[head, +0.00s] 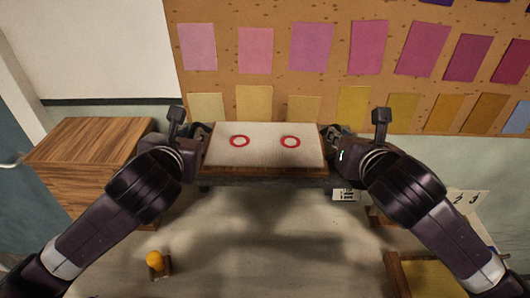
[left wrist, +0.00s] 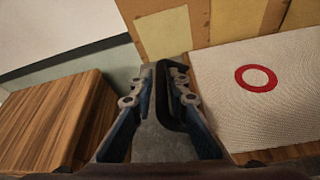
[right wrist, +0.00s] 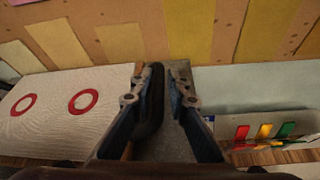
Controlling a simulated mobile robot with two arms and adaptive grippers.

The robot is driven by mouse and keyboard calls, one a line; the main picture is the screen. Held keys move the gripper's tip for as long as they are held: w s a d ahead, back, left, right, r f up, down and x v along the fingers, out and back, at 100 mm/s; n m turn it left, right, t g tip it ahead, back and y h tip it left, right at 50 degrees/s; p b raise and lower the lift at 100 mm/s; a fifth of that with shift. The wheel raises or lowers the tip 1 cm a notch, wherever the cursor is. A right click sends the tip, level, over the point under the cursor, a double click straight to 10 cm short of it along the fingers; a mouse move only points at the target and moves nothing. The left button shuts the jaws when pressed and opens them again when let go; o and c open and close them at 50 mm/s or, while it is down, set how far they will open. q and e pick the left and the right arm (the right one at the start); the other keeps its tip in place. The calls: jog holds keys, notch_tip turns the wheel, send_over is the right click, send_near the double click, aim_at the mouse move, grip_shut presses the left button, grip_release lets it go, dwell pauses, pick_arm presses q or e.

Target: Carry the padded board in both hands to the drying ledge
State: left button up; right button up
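The padded board (head: 265,157), pale and woven with two red rings and a wooden edge, lies level between my grippers, over a grey ledge (head: 265,181). It also shows in the left wrist view (left wrist: 225,100) and the right wrist view (right wrist: 60,125). My left gripper (head: 198,132) is at its left end and my right gripper (head: 333,132) at its right end. In both wrist views the fingers stand apart around a dark loop handle, with a gap beside it. The board appears to rest on the ledge; the contact is hidden.
A wooden cabinet (head: 85,150) stands at the left. A pinboard (head: 310,85) with coloured swatches is behind the board. An orange knob (head: 155,260) is on the surface in front. A wooden-edged tray (head: 430,275) lies at lower right. The middle front is clear.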

pick_arm(q)
jog(key=shift+o, duration=1.1)
pick_arm(e)
jog(key=shift+o, duration=1.1)
pick_arm(q)
notch_tip(320, 180, up, 10)
jog(key=shift+f, duration=0.1)
pick_arm(e)
jog(key=shift+a, duration=0.1)
jog(key=shift+r, duration=0.5)
notch_tip(320, 180, up, 9)
